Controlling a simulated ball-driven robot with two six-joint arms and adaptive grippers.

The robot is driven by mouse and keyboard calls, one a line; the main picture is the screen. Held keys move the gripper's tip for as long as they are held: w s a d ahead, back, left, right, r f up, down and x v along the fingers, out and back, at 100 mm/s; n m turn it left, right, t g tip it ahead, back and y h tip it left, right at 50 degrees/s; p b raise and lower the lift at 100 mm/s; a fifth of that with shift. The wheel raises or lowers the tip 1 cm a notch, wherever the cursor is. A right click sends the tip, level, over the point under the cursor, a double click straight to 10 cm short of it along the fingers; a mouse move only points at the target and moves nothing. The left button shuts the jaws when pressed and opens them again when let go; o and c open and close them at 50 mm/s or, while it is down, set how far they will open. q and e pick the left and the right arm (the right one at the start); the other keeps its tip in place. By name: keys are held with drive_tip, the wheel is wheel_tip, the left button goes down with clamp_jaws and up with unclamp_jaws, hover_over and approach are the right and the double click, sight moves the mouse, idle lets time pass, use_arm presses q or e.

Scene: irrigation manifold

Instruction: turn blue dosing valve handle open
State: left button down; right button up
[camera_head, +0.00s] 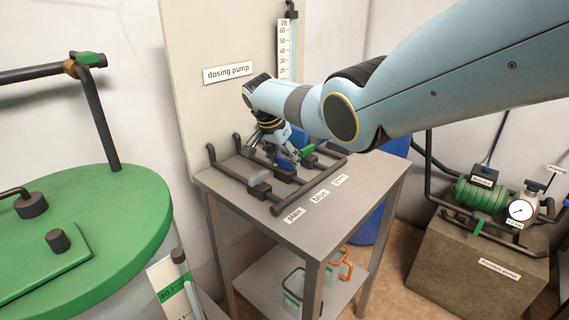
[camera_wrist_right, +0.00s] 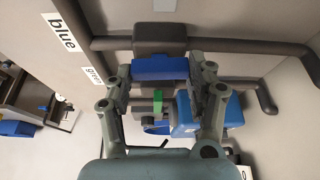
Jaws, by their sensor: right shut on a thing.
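The blue dosing valve handle (camera_wrist_right: 160,68) lies between the fingertips of my right gripper (camera_wrist_right: 161,76) in the right wrist view. The fingers are closed on its two ends. Its long side runs roughly parallel to the dark pipe just above it in that view. In the head view my right gripper (camera_head: 278,146) is down over the pipe manifold on the grey table, and a bit of the blue handle (camera_head: 285,163) shows beneath it. The fingers hide part of the valve there. My left gripper is not in view.
A green handle (camera_head: 307,151) sits close on the right of my gripper. Dark manifold pipes (camera_head: 232,174) surround it. Labels for plain, blue (camera_head: 320,196) and green line the grey table (camera_head: 250,215). A green-topped tank (camera_head: 120,215) stands left and a green pump (camera_head: 481,196) right.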

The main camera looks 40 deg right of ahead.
drive_tip(key=shift+f+m+b, duration=0.1)
drive_tip(key=shift+m+b, duration=0.2)
drive_tip(key=shift+m, duration=0.1)
idle(0.3)
drive_tip(key=o, duration=1.2)
drive_tip(key=v, duration=1.2)
drive_tip(key=shift+w, duration=0.25)
